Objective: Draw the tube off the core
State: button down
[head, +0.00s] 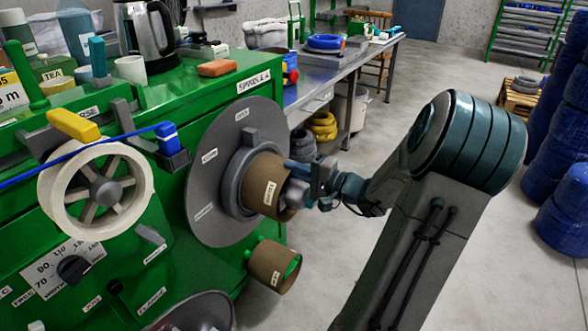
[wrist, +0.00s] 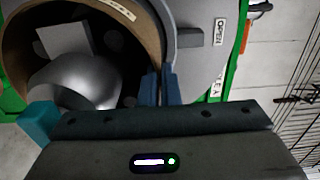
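The brown cardboard tube (head: 262,184) with a white label sits at the grey hub in front of the large grey disc (head: 208,195). In the wrist view the open end of the tube (wrist: 22,38) fills the left, with the shiny rounded metal core (wrist: 75,84) inside it. My gripper (head: 298,187) is at the tube's outer end. In the wrist view its two blue fingers (wrist: 160,88) are close together, one on each side of the tube's right wall, and look shut on it. How deep the core reaches into the tube is hidden.
A second brown tube (head: 271,266) on a green peg juts out below. Floor to the right is clear up to blue stacks (head: 560,215).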

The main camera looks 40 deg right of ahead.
jog(key=shift+v, duration=0.9)
dwell(0.9)
